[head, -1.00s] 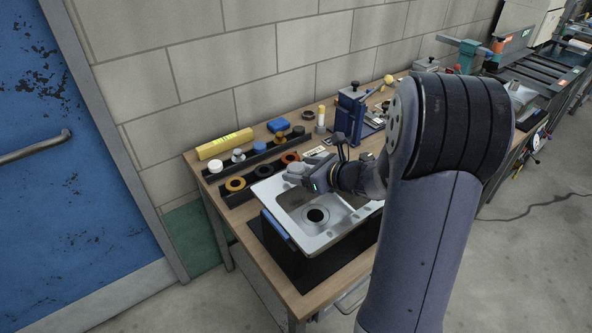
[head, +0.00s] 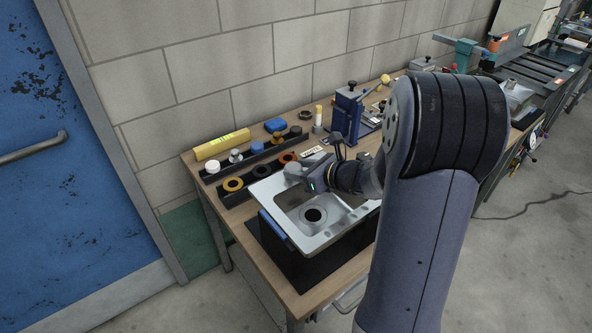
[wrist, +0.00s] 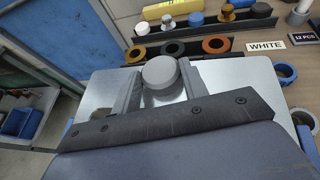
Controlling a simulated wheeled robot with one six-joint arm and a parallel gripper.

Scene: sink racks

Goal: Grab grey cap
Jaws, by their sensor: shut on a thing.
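The round grey cap (wrist: 160,72) is between the two fingers of my gripper (wrist: 160,84) in the wrist view. The fingers are shut on its sides. In the head view the grey cap (head: 292,168) shows at the tip of my gripper (head: 300,174), above the far rim of the metal sink (head: 345,226). The cap's underside is hidden, so I cannot tell whether it touches the sink.
Behind the sink is a black rack with orange, black and yellow rings (head: 233,184). A second rack holds a white cap (head: 212,167) and other caps. A yellow package (head: 222,144) lies near the wall. A blue fixture (head: 347,112) stands to the right.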

